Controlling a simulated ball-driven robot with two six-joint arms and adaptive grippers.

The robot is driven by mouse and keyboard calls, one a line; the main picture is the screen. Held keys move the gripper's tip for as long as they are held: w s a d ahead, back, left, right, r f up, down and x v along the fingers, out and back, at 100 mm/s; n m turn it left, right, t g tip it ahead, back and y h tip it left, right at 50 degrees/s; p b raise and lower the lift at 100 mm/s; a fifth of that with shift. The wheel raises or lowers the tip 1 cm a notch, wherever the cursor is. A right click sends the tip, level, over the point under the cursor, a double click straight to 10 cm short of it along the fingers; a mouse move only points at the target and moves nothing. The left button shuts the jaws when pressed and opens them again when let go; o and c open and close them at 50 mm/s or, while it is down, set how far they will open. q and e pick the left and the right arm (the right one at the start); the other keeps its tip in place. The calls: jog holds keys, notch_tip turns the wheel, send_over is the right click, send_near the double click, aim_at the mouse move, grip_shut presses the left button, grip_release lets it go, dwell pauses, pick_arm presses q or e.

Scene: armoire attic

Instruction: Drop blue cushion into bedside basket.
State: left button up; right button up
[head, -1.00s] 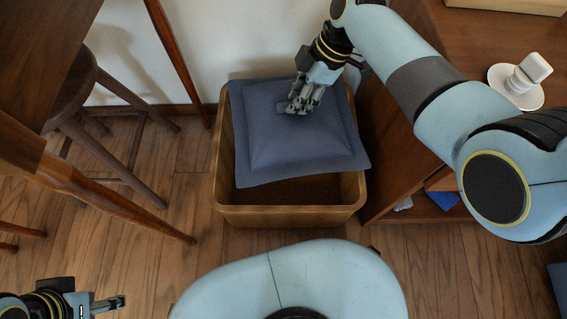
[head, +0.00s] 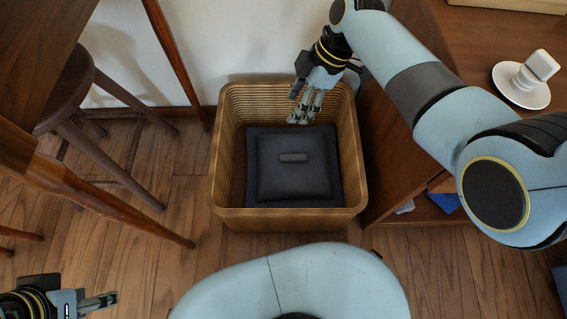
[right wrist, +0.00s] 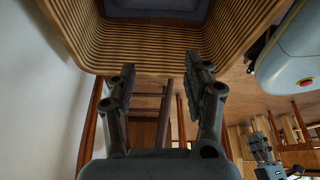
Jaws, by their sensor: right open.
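The blue cushion (head: 292,168) lies flat at the bottom of the bedside basket (head: 230,215), a square ribbed wooden container on the floor. A small tab shows on the cushion's top. My right gripper (head: 304,118) is open and empty over the far part of the basket, apart from the cushion. In the right wrist view its fingers (right wrist: 160,85) are spread, with the basket wall (right wrist: 150,45) beyond and an edge of the cushion (right wrist: 158,8) at the top. My left gripper (head: 112,300) is at the lower left, away from the basket; its jaw state is unclear.
A wooden cabinet (head: 395,165) stands right of the basket, with a white object (head: 530,75) on its top. A round stool (head: 75,90) and a table (head: 35,60) stand at the left. Bare floor (head: 190,200) lies left of the basket.

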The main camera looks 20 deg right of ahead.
jog(key=v, duration=1.2)
